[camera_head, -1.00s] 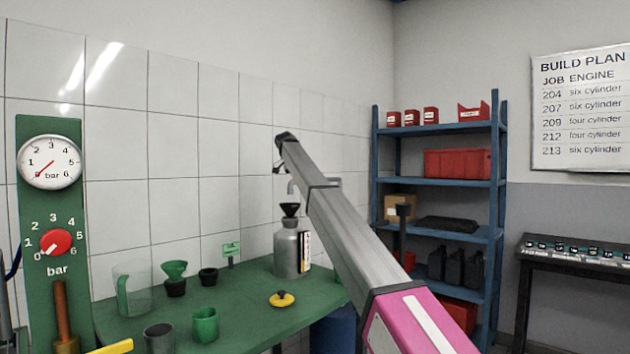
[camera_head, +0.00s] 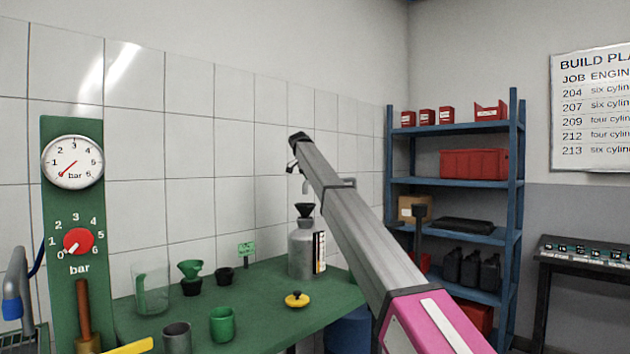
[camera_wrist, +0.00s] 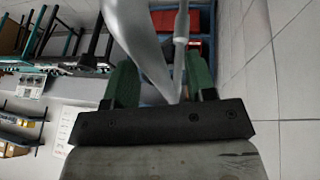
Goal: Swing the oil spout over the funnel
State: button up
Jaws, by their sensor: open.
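A grey can (camera_head: 301,252) stands at the back of the green bench, with a black funnel (camera_head: 304,210) upright in its neck. A light grey downturned pipe end, seemingly the oil spout (camera_head: 305,186), shows just above the funnel in the head view; my arm hides part of it. Whether it is exactly over the funnel is unclear. In the wrist view my gripper (camera_wrist: 161,82) has its green fingers apart. A pale curved pipe shape (camera_wrist: 143,45) and a thin grey rod (camera_wrist: 181,40) show between and beyond them; contact cannot be told.
A gauge panel (camera_head: 72,225) stands left. A blue shelf (camera_head: 455,128) stands right. The tiled wall is close behind.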

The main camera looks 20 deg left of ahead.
jog(key=v, duration=1)
jog(key=shift+a+r, duration=0.15)
jog(key=shift+r, duration=0.15)
jog(key=shift+s, duration=0.1)
